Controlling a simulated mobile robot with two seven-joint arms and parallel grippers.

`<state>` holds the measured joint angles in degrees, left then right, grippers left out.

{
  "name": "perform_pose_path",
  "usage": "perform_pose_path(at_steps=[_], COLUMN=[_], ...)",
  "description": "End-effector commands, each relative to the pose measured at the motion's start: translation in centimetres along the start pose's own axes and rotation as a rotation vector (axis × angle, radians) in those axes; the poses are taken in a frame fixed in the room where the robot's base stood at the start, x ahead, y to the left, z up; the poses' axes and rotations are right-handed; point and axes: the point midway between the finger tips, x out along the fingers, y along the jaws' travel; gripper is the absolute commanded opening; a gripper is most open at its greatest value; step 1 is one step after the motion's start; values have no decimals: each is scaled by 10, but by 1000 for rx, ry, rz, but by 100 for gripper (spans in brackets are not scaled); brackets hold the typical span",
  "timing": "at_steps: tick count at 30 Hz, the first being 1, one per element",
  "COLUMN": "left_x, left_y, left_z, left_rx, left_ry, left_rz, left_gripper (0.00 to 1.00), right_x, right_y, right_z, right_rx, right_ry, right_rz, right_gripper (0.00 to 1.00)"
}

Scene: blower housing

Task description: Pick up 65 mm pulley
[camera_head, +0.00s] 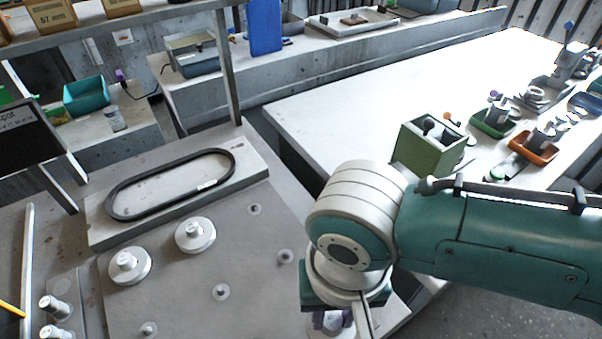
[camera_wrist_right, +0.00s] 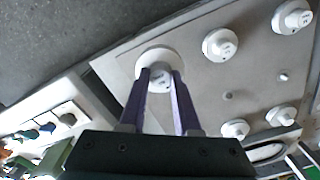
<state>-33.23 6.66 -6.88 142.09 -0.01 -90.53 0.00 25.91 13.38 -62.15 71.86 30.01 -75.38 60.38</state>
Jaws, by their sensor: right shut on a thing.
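In the right wrist view, a white stepped pulley (camera_wrist_right: 156,54) with a wide round flange sits at the edge region of a grey plate (camera_wrist_right: 205,85). The two purple fingers of my right gripper (camera_wrist_right: 161,77) are shut on its narrow hub, one on each side. The hub's marking is too small to read, so I cannot confirm its size. In the head view my right gripper (camera_head: 333,320) is at the bottom edge, mostly hidden under my wrist, and the held pulley is hardly visible there. My left gripper is not in view.
Two white pulleys (camera_head: 195,235) (camera_head: 127,265) stand on the grey plate (camera_head: 185,285) beside small pegs. A black belt loop (camera_head: 120,205) lies behind them. Smaller white parts (camera_head: 55,308) stand at left. A green box (camera_head: 428,150) and orange tray (camera_head: 535,148) are on the right bench.

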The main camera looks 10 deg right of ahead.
Motion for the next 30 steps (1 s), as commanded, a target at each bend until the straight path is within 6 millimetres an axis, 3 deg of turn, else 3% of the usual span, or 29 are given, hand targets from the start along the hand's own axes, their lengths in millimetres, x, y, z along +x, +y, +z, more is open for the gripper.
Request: perform_pose_path(at_steps=[3, 15, 26, 30], left_x=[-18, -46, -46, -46], left_y=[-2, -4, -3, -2], left_z=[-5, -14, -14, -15], left_rx=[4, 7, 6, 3], left_ry=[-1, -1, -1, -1], left_rz=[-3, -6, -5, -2], left_gripper=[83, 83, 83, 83], right_x=[-8, -14, -12, -22], right_y=[-1, -5, -6, -6], right_z=[14, 52, 54, 39], right_rx=[0, 0, 1, 3], right_ry=[-3, -2, 1, 7], right_rz=[0, 0, 0, -2], right_gripper=[0, 0, 0, 0])
